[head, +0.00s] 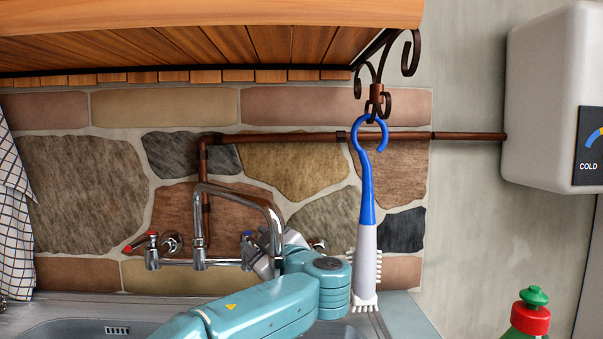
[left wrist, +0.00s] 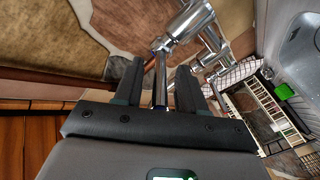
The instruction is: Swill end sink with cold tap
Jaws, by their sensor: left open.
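The chrome mixer tap (head: 200,258) is on the stone wall above the sink (head: 60,327), with a tall arched spout (head: 243,193). A red-marked lever is at its left end. The blue-marked cold tap (head: 247,237) is right of the spout, partly hidden by my left gripper (head: 263,252). That gripper is beside the cold tap, its arm crossing in front of the sink. In the left wrist view, the left gripper (left wrist: 160,70) is open, with a chrome rod (left wrist: 161,85) showing between its fingers; I cannot tell whether they touch it. My right gripper is not in view.
A blue and white brush (head: 367,215) hangs from a scroll bracket (head: 377,95), close to my arm's joint. A wooden shelf (head: 200,45) overhangs above. A white heater (head: 550,90) and a green-capped bottle (head: 530,315) are at right. A checked cloth (head: 14,220) hangs at left.

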